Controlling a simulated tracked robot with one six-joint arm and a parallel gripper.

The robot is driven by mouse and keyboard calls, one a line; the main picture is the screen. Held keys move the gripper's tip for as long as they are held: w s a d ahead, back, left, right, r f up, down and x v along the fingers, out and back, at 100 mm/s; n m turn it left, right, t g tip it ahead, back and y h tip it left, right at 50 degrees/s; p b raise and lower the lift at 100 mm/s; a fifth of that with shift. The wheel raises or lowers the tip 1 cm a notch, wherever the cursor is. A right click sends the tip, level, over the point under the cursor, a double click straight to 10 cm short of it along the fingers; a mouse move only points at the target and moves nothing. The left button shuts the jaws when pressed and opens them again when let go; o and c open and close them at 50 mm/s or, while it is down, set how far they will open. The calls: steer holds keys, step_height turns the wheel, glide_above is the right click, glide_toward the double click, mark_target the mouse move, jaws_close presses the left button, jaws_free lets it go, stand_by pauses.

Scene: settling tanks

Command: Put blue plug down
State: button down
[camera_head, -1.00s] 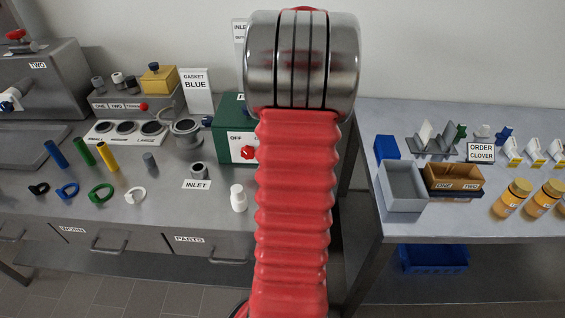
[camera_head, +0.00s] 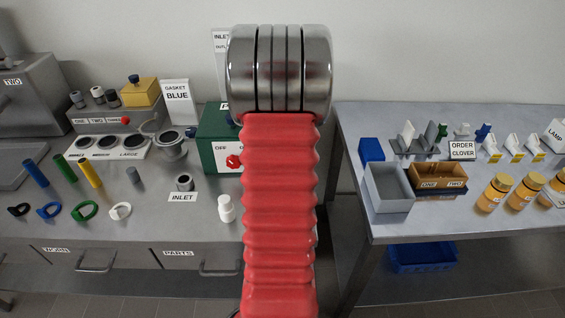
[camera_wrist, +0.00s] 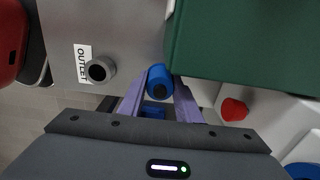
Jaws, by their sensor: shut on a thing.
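The blue plug (camera_wrist: 160,78) shows in the wrist view between the two purple fingers of my gripper (camera_wrist: 160,92), which is shut on it. Its round end with a dark centre faces the camera. The plug is just left of a green box (camera_wrist: 240,40) and right of a grey round fitting (camera_wrist: 101,69) beside the OUTLET label (camera_wrist: 82,62). I cannot tell how high the plug is above the surface. In the head view my red arm hides my gripper and the plug.
In the head view the green box (camera_head: 218,150) carries a red knob. A white bottle (camera_head: 226,208) and the INLET fitting (camera_head: 184,183) stand in front of it. Coloured tubes and rings lie to the left. The right table holds a grey bin (camera_head: 388,188) and several orange bottles.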

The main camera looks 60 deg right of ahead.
steer(key=shift+f, duration=2.5)
steer(key=c, duration=1.3)
jaws_free()
steer(key=shift+r, duration=0.1)
step_height(320, 180, up, 12)
steer(key=shift+f, duration=0.1)
steer(key=shift+s, duration=0.1)
